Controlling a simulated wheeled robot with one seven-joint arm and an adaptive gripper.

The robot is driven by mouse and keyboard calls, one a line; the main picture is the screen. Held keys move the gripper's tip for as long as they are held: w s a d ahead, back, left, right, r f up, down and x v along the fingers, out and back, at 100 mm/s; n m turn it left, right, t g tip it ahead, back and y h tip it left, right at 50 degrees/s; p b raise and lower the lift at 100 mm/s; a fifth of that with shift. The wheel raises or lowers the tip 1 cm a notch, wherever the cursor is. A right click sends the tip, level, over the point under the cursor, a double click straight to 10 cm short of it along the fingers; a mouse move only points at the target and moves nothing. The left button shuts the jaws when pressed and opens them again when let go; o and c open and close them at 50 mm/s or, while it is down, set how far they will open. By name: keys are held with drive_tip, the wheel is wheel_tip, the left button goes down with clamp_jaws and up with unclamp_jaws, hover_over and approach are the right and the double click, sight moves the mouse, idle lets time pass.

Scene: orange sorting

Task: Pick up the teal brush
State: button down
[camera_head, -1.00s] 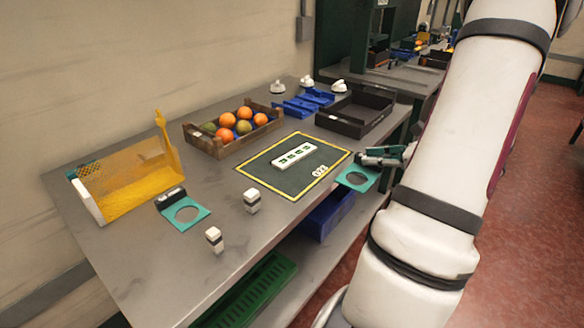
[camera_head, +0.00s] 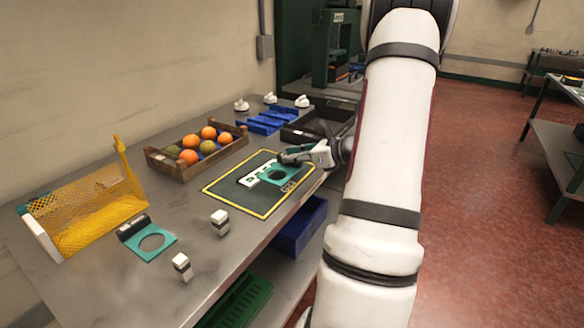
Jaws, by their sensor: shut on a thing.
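A second teal plate with a round hole and a black handle (camera_head: 168,237) lies at the front left of the table, apart from my gripper.
A wooden crate of oranges and greenish fruit (camera_head: 160,163) stands behind the mat. A yellow mesh bin (camera_head: 85,208) is at the left. Two small white-and-dark blocks (camera_head: 220,222) (camera_head: 182,266) stand near the front.

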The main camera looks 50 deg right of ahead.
sight(292, 165)
drive_tip(key=shift+w+f, duration=0.15)
drive_tip(key=shift+f, duration=0.75)
drive_tip(key=shift+w+f, duration=0.15)
drive_tip(key=shift+f, duration=0.75)
drive_tip(key=shift+f+b, duration=0.2)
drive_tip(key=shift+b, duration=0.1)
drive_tip(key=c, duration=1.5)
unclamp_jaws()
drive_tip(key=shift+c, duration=0.2)
drive_tip(key=shift+r, duration=0.1)
